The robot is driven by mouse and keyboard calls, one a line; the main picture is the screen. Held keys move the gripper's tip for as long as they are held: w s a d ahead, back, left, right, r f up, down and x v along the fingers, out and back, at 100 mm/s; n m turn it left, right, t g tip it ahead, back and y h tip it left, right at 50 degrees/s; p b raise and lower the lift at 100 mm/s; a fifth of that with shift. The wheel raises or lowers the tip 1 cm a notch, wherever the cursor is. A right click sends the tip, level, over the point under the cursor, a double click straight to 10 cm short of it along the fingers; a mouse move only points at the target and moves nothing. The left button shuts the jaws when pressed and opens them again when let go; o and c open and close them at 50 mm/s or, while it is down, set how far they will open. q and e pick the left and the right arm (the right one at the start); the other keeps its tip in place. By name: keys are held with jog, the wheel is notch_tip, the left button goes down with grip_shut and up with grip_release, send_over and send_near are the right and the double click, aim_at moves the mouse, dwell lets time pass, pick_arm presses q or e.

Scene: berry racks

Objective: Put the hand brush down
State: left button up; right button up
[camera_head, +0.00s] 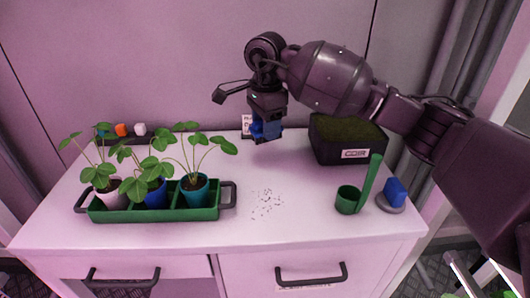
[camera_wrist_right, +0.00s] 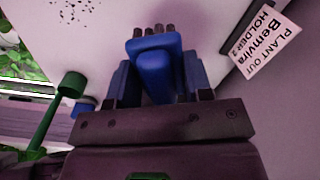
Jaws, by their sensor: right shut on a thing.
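My right gripper (camera_head: 267,122) hangs over the back middle of the white table, in front of the wall. It is shut on the blue hand brush (camera_head: 258,131), which shows as a small blue piece below the jaws. In the right wrist view the brush (camera_wrist_right: 155,72) sits between the two blue fingers, with its dark bristle tufts pointing away from the palm. The brush appears to be clear of the tabletop (camera_head: 300,225), though the gap is hard to judge. My left gripper is not in view.
A green tray (camera_head: 150,214) with several potted plants stands at left. Dark crumbs (camera_head: 268,203) lie mid-table. A dark coir box (camera_head: 330,150), a green scoop (camera_head: 347,200) and a blue block on a grey base (camera_head: 395,191) stand at right. A label card (camera_wrist_right: 265,43) stands behind.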

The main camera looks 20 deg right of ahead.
aim_at(266, 163)
notch_tip(266, 163, down, 3)
jog(key=shift+f, duration=0.15)
notch_tip(266, 163, down, 4)
jog(key=shift+f+b, duration=0.1)
jog(key=shift+b, duration=0.35)
jog(key=shift+f, duration=0.15)
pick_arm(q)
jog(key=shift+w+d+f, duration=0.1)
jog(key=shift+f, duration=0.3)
pick_arm(e)
jog(key=o, duration=1)
jog(key=shift+c, duration=0.2)
